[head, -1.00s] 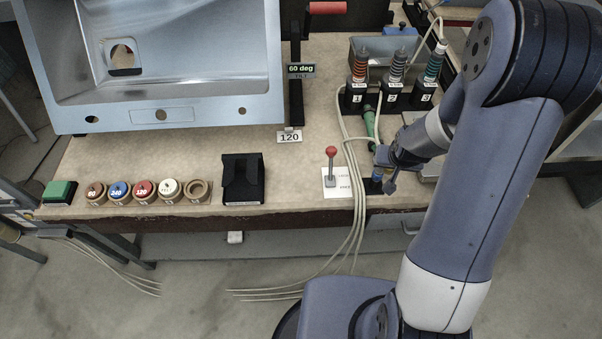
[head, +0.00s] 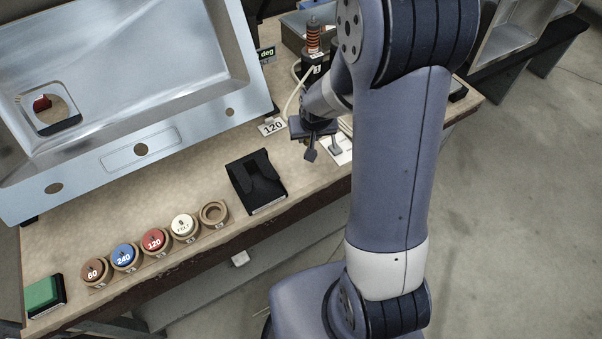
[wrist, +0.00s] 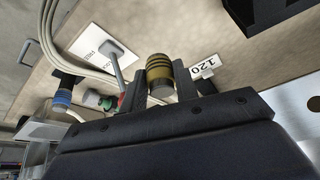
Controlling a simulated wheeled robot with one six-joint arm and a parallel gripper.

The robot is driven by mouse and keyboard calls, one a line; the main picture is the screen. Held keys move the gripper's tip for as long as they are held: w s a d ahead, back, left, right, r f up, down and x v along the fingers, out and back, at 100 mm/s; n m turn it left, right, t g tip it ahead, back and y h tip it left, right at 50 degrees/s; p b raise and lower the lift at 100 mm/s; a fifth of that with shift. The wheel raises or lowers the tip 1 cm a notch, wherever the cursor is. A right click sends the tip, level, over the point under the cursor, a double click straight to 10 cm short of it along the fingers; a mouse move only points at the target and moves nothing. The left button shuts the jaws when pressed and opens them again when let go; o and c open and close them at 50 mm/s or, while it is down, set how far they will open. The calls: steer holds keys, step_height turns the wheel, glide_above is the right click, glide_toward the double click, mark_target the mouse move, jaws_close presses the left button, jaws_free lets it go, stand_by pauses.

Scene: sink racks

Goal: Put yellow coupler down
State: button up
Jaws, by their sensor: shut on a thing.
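The yellow coupler (wrist: 159,72), ribbed with a metal end, shows in the wrist view between the fingertips of my gripper (wrist: 160,88). My gripper is shut on it. In the head view my gripper (head: 311,149) hangs over the bench near the white lever card (head: 338,152), right of the black holder. The coupler cannot be made out in the head view. I cannot tell its height above the bench.
A black holder (head: 256,180) stands left of my gripper. Several round discs in wooden cups line the front edge, with a green block (head: 42,295) at the far left. A steel sink (head: 110,85) fills the back left. Pale hoses (wrist: 72,62) and a blue-ringed coupler (wrist: 62,97) lie near my gripper.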

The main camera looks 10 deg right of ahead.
mark_target(307, 162)
steer(key=b, duration=0.2)
steer(key=f+b, duration=0.1)
steer(key=b, duration=0.1)
steer(key=shift+w+a+f+m, duration=0.2)
steer(key=shift+w+a+m, duration=0.1)
steer(key=shift+a, duration=0.05)
steer(key=b, duration=0.4)
steer(key=shift+w, duration=0.1)
steer(key=shift+r+m+h+b, duration=0.15)
steer(key=shift+m+h+b, duration=0.15)
steer(key=shift+b, duration=0.55)
steer(key=shift+s+r+b, duration=0.1)
steer(key=shift+s+b, duration=0.1)
steer(key=shift+b, duration=0.7)
steer(key=r+b, duration=0.1)
steer(key=b, duration=0.2)
steer(key=shift+s+d+m, duration=0.15)
steer(key=shift+s+m, duration=0.25)
step_height(307, 162, down, 10)
steer(key=shift+r+b, duration=0.15)
steer(key=shift+b, duration=0.65)
steer(key=o, duration=0.9)
